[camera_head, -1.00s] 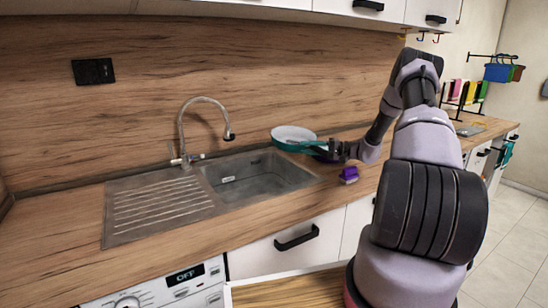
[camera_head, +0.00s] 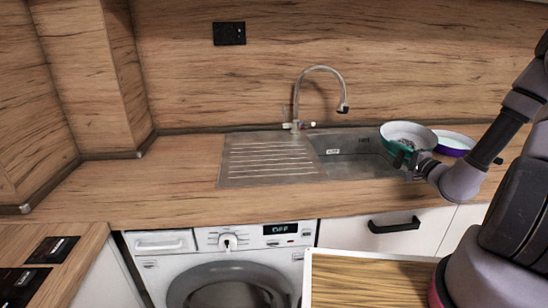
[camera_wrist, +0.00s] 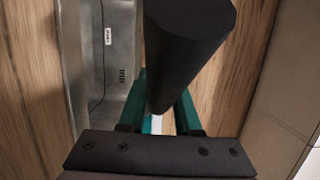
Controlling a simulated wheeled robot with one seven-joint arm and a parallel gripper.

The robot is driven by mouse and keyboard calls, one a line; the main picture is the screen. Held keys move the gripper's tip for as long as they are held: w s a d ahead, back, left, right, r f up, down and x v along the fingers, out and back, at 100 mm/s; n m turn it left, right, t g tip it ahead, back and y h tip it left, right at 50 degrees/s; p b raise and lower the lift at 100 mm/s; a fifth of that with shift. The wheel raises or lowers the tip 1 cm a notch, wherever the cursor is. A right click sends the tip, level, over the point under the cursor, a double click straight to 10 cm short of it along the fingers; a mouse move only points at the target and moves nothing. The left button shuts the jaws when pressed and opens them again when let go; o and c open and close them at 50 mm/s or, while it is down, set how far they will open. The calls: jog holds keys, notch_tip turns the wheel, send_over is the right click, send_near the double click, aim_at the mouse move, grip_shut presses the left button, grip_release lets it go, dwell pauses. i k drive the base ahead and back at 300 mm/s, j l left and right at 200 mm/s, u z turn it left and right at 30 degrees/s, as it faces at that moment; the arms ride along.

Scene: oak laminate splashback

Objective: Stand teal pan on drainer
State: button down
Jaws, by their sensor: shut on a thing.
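The teal pan (camera_head: 405,129), teal outside and pale inside, is at the right back of the sink in the head view. My gripper (camera_head: 405,164) is shut on it at its near side. Whether the pan is clear of the counter cannot be told. The drainer (camera_head: 268,158), a ribbed steel area left of the sink basin, is empty. In the wrist view a dark cylinder (camera_wrist: 185,50) fills the middle, with teal parts (camera_wrist: 186,115) on both sides of its lower end. The grip itself is partly hidden there.
The sink basin (camera_head: 350,158) looks empty. The tap (camera_head: 320,72) arches behind it, between drainer and pan. A purple-sided pan (camera_head: 455,140) stands just right of the teal one. The counter (camera_head: 150,190) left of the drainer is clear. A hob (camera_head: 50,250) is at lower left.

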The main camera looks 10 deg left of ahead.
aim_at(269, 172)
jog(key=l+u, duration=0.1)
jog(key=u, duration=0.4)
jog(key=k+u, duration=0.15)
jog(key=u, duration=0.8)
jog(key=k+u, duration=0.15)
jog(key=k+l, duration=0.05)
jog(key=k, duration=0.05)
